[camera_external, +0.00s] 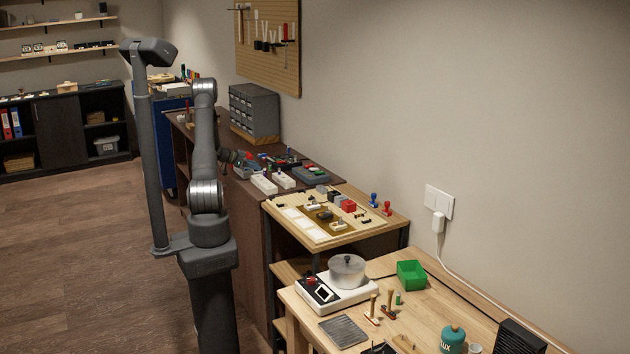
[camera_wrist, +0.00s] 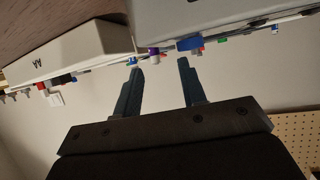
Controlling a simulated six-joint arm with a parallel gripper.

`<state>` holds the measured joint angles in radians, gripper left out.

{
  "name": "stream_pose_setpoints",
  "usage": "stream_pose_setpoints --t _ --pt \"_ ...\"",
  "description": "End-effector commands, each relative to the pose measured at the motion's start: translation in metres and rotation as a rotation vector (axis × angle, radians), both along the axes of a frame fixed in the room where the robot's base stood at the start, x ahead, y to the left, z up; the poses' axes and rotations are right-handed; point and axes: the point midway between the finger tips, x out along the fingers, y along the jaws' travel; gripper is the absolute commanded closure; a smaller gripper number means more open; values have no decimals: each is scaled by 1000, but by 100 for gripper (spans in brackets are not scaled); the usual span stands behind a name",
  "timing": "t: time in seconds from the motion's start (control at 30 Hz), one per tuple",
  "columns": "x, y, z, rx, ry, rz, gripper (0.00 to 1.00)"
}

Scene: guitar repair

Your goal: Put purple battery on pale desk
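A small purple piece (camera_wrist: 152,51), which looks like the purple battery, shows between two pale boxes in the wrist view, just beyond my fingertips. It is too small to make out in the external view. My gripper (camera_wrist: 161,74) is open, its two dark blue fingers apart with nothing between them. In the external view my gripper (camera_external: 247,166) is low over the dark workbench (camera_external: 225,135), by the small devices. The pale desk (camera_external: 415,322) is the light wooden one at front right.
White boxes (camera_external: 265,184) and a grey device (camera_external: 311,173) crowd the dark bench near my gripper. A wooden board with small parts (camera_external: 290,231) stands between the benches. The pale desk holds a scale with a pot (camera_external: 347,270), a green bin (camera_external: 411,274) and a teal canister (camera_external: 453,340).

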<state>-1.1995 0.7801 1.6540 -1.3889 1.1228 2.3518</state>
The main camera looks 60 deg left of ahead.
Motion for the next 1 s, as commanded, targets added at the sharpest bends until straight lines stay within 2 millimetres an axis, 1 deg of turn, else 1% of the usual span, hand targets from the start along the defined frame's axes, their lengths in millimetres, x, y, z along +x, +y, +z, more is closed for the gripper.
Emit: stream_pose_setpoints --t 0.17,0.3,0.4,0.5,0.63,0.67,0.7,0.77,0.83,0.87,1.0 --pt "13 -6 -4 0 0 -3 62" --pt "33 -13 -12 -1 0 -4 62" --pt "44 -14 -17 0 0 -3 62" --pt "47 -15 -19 1 0 0 62" --pt "47 -15 -18 1 0 0 62" --pt "47 -15 -18 1 0 0 64" --pt "47 -15 -18 1 0 0 72" --pt "46 -15 -18 1 0 0 84" --pt "46 -15 -18 1 0 0 98" --pt "46 -15 -18 1 0 0 100" --pt "46 -15 -18 1 0 0 100"
